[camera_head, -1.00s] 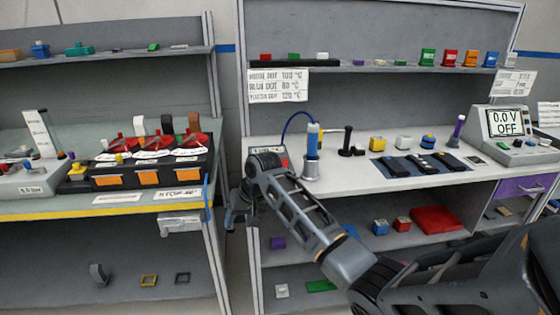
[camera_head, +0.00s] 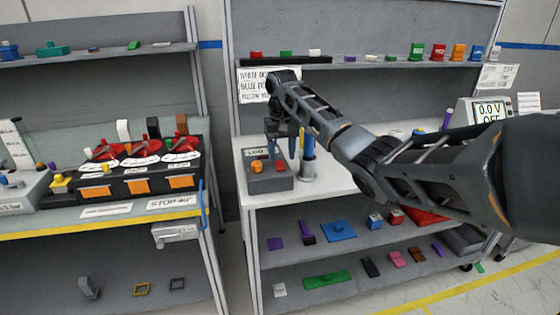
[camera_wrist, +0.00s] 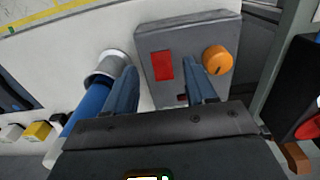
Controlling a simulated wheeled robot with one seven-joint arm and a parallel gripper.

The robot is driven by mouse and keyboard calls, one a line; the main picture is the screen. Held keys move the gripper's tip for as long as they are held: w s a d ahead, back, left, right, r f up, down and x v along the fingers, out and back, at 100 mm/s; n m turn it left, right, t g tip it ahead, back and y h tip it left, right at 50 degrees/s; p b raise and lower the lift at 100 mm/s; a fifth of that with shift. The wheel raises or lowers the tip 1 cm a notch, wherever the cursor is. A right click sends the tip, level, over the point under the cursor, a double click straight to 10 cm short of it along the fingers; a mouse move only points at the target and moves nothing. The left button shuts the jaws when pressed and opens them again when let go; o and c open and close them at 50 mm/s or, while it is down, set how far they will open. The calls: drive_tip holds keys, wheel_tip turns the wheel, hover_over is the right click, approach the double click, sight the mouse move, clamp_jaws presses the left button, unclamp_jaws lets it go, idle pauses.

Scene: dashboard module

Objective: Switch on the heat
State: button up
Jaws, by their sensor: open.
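A grey control box (camera_head: 270,183) stands at the left end of the right-hand bench. It has a red rectangular switch (camera_head: 281,166) and an orange round knob (camera_head: 256,167) on top. In the wrist view the box (camera_wrist: 189,32) has the red switch (camera_wrist: 163,66) at its left part and the orange knob (camera_wrist: 217,59) at its right. My gripper (camera_head: 284,150) is above the box, fingers pointing down. In the wrist view my gripper (camera_wrist: 160,68) is open and empty, with one fingertip on each side of the red switch. Contact cannot be told.
A blue-handled tool in a metal stand (camera_head: 308,165) is close beside the box; it also shows in the wrist view (camera_wrist: 105,72). A shelf (camera_head: 330,64) with small blocks is behind. A left bench (camera_head: 60,222) holds a black unit with red levers (camera_head: 140,178).

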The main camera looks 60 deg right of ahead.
sight(281, 169)
drive_tip(key=shift+f, duration=1.95)
drive_tip(key=shift+c, duration=0.4)
